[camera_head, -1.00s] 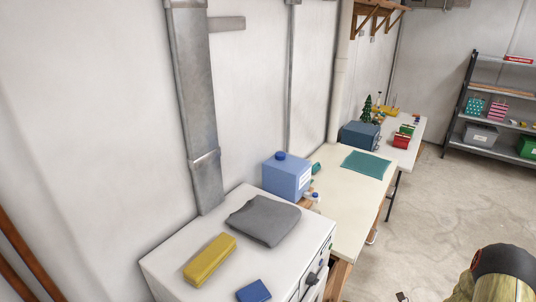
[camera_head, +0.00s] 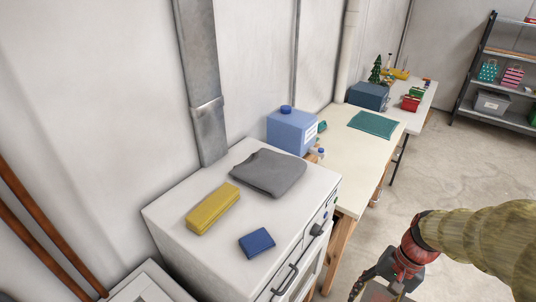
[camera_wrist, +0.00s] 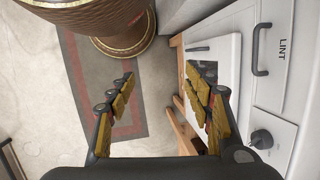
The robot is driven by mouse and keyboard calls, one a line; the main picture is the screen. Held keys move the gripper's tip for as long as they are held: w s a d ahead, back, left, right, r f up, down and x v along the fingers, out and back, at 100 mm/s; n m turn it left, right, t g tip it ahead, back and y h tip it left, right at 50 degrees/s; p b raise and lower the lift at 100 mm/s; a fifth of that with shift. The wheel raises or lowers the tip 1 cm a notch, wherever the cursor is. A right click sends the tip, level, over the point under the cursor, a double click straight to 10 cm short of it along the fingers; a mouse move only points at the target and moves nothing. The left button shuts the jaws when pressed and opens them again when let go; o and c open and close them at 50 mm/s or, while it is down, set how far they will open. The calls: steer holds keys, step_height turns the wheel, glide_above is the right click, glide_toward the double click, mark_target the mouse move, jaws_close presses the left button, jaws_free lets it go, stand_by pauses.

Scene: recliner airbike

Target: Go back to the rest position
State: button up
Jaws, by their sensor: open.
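My gripper (camera_wrist: 160,82) is open in the wrist view, with its two yellow-padded fingers spread apart and nothing held between them. In the head view my gripper (camera_head: 376,284) is at the lower right, low and partly cut off by the bottom edge. It is to the right of the white appliance (camera_head: 171,224), apart from its front. In the wrist view the appliance front shows on the right, with a handle, a knob and the word LINT.
A yellow block (camera_head: 212,209), a blue block (camera_head: 257,242), a folded grey cloth (camera_head: 268,172) and a blue jug (camera_head: 291,130) sit on or beside the appliance top. A cream table (camera_head: 355,165) stands behind. Open floor (camera_head: 450,150) lies to the right.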

steer(key=s+a+r+n+t+h+b, duration=0.3)
steer(key=a+r+n+t+b, duration=0.3)
steer(key=a+r+n+b, duration=0.1)
step_height(320, 180, up, 2)
steer(key=shift+s+r+t+b, duration=0.1)
steer(key=shift+s+t+b, duration=0.1)
steer(key=shift+t+b, duration=0.3)
stand_by(0.6)
